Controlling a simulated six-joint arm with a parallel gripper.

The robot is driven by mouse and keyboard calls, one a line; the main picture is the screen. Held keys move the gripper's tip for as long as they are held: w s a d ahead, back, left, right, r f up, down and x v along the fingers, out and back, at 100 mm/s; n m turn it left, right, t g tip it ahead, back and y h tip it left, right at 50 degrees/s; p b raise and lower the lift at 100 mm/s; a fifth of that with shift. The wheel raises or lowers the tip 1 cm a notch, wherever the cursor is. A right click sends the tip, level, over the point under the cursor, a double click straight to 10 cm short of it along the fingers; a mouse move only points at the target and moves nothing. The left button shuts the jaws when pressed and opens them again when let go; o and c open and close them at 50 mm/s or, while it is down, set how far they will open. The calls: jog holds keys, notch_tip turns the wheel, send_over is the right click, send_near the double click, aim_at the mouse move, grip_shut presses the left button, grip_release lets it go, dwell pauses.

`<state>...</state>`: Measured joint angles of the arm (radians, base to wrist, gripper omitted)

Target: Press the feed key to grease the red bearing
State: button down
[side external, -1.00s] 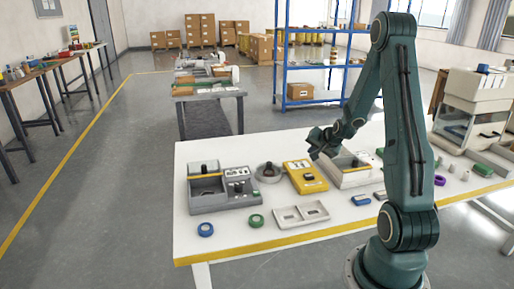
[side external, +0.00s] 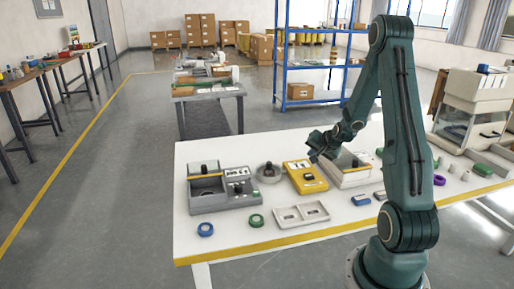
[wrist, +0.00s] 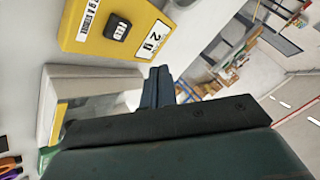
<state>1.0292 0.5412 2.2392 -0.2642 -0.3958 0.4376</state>
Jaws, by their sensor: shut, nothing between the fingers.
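A yellow box (side external: 305,177) stands on the white table, and it also fills the upper part of the wrist view (wrist: 85,20). A black key (wrist: 118,28) that appears to read FEED sits on its top face, between a display reading 2 g and another label. My gripper (side external: 313,153) is beside the box's right side, above the table. In the wrist view its dark fingers (wrist: 158,85) are together, empty and apart from the key. I cannot pick out a red bearing; a round grey dish (side external: 268,173) with a dark centre stands left of the yellow box.
A grey machine (side external: 222,190) stands at the table's left, and a pale open-topped unit (side external: 350,172) is close under my gripper. A two-pocket tray (side external: 301,214), a blue ring (side external: 205,229) and a green ring (side external: 256,220) lie in front.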

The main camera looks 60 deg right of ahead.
aim_at(310, 177)
jog(key=shift+f, duration=3.25)
jog(key=shift+f, duration=1.05)
dwell(1.0)
jog(key=shift+r, duration=1)
jog(key=shift+r, duration=0.1)
jog(key=shift+r, duration=2.45)
